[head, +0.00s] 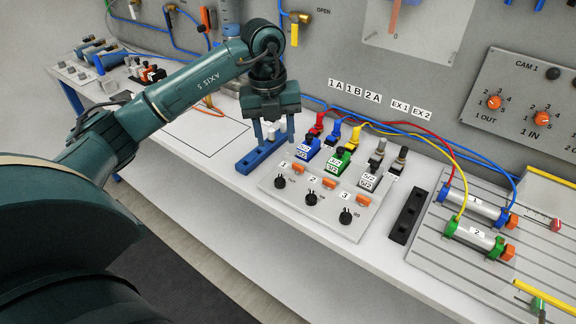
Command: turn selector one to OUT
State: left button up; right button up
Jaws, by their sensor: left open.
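A sloped grey panel (314,216) on the bench carries three black knobs in a row, with number labels 1, 2 and 3 above them. The black knob under label 1 (280,182) is at the panel's left; its pointer direction is too small to read. The knobs under 2 (311,198) and 3 (346,216) follow to the right. My left gripper (273,138) points down with its fingers apart. In the picture it is above and left of knob one, over a blue block, not touching the knob. My right gripper is out of view.
The blue block (250,163) lies left of the panel. Blue, green and grey valves (337,158) with hoses stand behind the knobs. A black slotted bar (406,216) and two cylinders (475,237) on a grooved plate are to the right. The bench front is clear.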

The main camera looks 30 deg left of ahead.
aim_at(279, 177)
pick_arm(q)
jog(key=f, duration=0.4)
jog(key=f+p, duration=0.1)
jog(key=f, duration=0.3)
jog(key=f+p, duration=0.1)
jog(key=f, duration=0.4)
jog(key=shift+w+d, duration=0.15)
jog(key=shift+w, duration=0.1)
jog(key=shift+c, duration=0.2)
jog(key=c, duration=0.9)
